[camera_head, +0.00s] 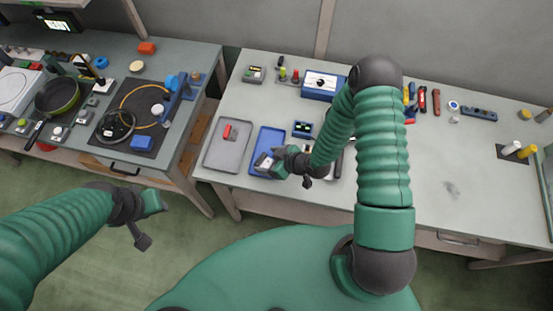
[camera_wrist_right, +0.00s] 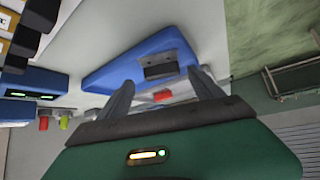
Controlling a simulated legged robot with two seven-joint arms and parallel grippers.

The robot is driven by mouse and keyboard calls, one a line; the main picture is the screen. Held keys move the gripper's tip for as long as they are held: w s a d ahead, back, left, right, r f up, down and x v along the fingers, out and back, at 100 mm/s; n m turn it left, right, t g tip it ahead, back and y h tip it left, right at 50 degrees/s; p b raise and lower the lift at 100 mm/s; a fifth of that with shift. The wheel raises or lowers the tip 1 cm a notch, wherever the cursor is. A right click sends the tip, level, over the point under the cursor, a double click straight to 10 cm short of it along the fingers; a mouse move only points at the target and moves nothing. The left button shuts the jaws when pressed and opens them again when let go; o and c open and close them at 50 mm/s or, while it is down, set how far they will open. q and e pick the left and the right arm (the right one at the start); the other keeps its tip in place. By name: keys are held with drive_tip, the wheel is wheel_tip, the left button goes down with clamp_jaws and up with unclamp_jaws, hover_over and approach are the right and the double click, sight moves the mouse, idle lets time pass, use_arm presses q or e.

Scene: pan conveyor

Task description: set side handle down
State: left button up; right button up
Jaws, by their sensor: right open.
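A dark grey block-like piece, which may be the side handle (camera_wrist_right: 160,68), lies on the blue tray (camera_wrist_right: 112,73) in the right wrist view. The blue tray (camera_head: 267,137) also shows in the head view, with the piece at its front end. My right gripper (camera_head: 272,163) is over that front end. In the wrist view the right gripper (camera_wrist_right: 163,90) has its two fingers spread apart. The piece lies beyond the fingertips, and nothing is seen clamped. My left gripper (camera_head: 150,215) hangs over the floor at the left, away from both tables. Its jaw opening is unclear.
A grey tray (camera_head: 214,160) with a red piece (camera_head: 227,131) stands left of the blue tray. A blue box (camera_head: 322,84) stands behind. Tools lie at the back right. The left table holds a pan (camera_head: 57,95). The table's right middle is mostly clear.

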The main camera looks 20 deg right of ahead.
drive_tip(key=s+d+r+m+g+h, duration=0.2)
drive_tip(key=s+d+r+h, duration=0.1)
drive_tip(key=d+r, duration=0.3)
drive_tip(key=s+d+r+m+g+h, duration=0.1)
drive_tip(key=s+d+r+h, duration=0.2)
drive_tip(key=r, duration=0.5)
drive_tip(key=s+a+r+m+g+y, duration=0.1)
drive_tip(key=s+a+r+m+g, duration=0.1)
drive_tip(key=s+r, duration=0.4)
drive_tip(key=shift+a+r+m, duration=0.4)
drive_tip(key=shift+a+m, duration=0.5)
drive_tip(key=shift+a, duration=0.15)
drive_tip(key=shift+d, duration=0.1)
drive_tip(key=shift+d, duration=0.2)
